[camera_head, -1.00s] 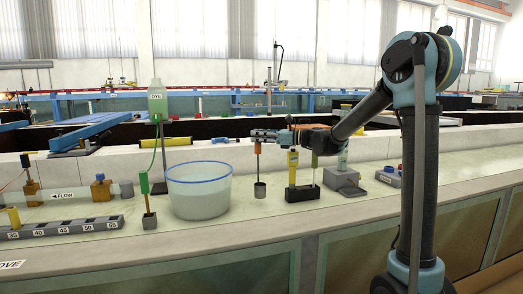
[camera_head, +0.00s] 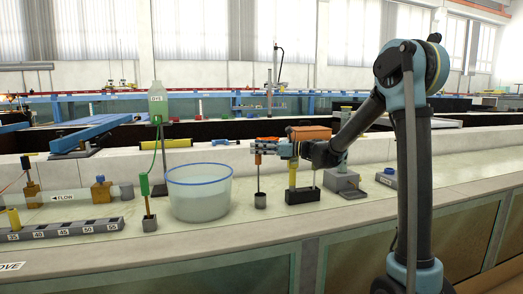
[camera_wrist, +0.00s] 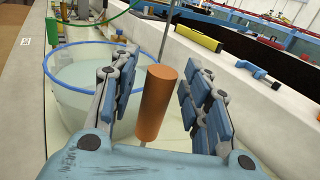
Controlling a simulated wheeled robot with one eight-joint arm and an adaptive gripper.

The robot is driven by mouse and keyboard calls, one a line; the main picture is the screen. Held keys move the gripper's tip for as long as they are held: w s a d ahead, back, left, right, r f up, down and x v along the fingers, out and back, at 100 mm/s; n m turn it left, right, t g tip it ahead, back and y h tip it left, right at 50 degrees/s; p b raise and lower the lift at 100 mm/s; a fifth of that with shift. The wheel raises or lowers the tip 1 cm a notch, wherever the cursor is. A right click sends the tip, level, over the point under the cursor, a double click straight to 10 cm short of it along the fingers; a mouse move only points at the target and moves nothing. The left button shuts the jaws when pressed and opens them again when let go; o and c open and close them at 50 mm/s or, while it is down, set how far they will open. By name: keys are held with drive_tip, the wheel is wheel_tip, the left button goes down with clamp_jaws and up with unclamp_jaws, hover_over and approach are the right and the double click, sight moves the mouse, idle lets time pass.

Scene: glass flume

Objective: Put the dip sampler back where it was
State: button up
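The dip sampler has an orange cylindrical handle (camera_wrist: 155,103) on a thin rod, with a small dark grey cup (camera_head: 260,201) at its lower end. In the head view it stands upright, its cup apparently on the pale bench between the clear tub and a black block. My gripper (camera_wrist: 160,85) is around the handle from the side, one finger on each side. In the wrist view narrow gaps show between the handle and the blue finger pads, so the gripper looks open. The cup is hidden in the wrist view.
The blue-rimmed clear tub (camera_head: 199,200) of water stands close left of the sampler. The black block (camera_head: 302,195) with a yellow tool (camera_head: 292,178) is close to its right, under my wrist. A green-handled probe (camera_head: 145,185) stands left of the tub. The bench front is clear.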

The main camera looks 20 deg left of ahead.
drive_tip(key=d, duration=1.2)
drive_tip(key=shift+s+r, duration=0.15)
drive_tip(key=shift+s, duration=0.05)
drive_tip(key=s+d+f+n+h, duration=0.6)
drive_tip(key=s+d+f, duration=0.3)
drive_tip(key=s+d, duration=0.2)
drive_tip(key=s+d+f+n+t+h, duration=0.1)
drive_tip(key=s+d+f+n+h, duration=0.5)
drive_tip(key=s+d+f, duration=0.3)
drive_tip(key=s+d+f+n+h, duration=0.6)
drive_tip(key=s+d, duration=0.6)
drive_tip(key=d, duration=0.4)
wheel_tip(320, 180, down, 3)
drive_tip(key=shift+s+r+n+t, duration=0.1)
drive_tip(key=shift+s+n+t, duration=0.2)
drive_tip(key=shift+s, duration=0.1)
